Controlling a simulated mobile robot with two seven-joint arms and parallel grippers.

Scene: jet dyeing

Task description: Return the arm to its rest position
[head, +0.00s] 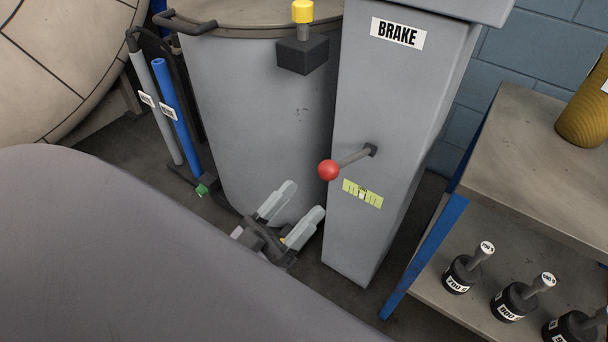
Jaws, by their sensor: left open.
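My left gripper (291,214) shows low in the middle of the head view. Its two pale fingers are apart with nothing between them. It is in front of the grey drum's lower wall (250,110) and left of the grey brake column (385,120). The brake lever with its red knob (328,170) sticks out of the column, above and to the right of the gripper, and the gripper is apart from it. A large grey rounded surface in the lower left hides most of the arm. My right gripper is not in view.
A yellow-topped knob on a dark block (302,56) is at the drum's front. A blue pipe (176,115) and a grey pipe stand at the left. At the right, a blue-legged bench (520,150) carries labelled black weights (515,302) on its lower shelf and a yellow-brown spool (585,115) on top.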

